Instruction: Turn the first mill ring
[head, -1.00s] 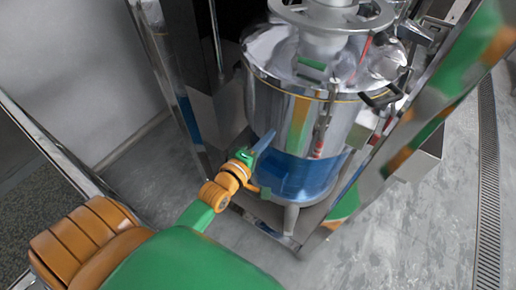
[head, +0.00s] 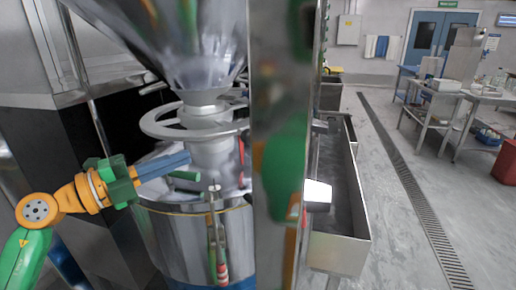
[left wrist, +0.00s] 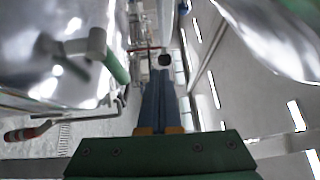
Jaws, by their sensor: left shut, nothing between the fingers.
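The mill ring (head: 158,124) is a silver, spoked handwheel around the neck below the metal hopper in the head view. It lies level above the drum lid. My left gripper (head: 186,159) comes in from the left with its blue-grey fingers together and empty. In the picture the fingertips are just below the ring's front rim; I cannot tell whether they touch it. The shut fingers also show in the left wrist view (left wrist: 158,84), pointing away. I cannot make out the ring clearly there. My right gripper is not in view.
The steel drum (head: 185,228) stands under the ring, with a green-gripped handle (head: 186,175) close to my fingers. A reflective upright post (head: 275,150) is to its right. A steel trough (head: 340,210) stands beyond it. Grey floor lies open at right.

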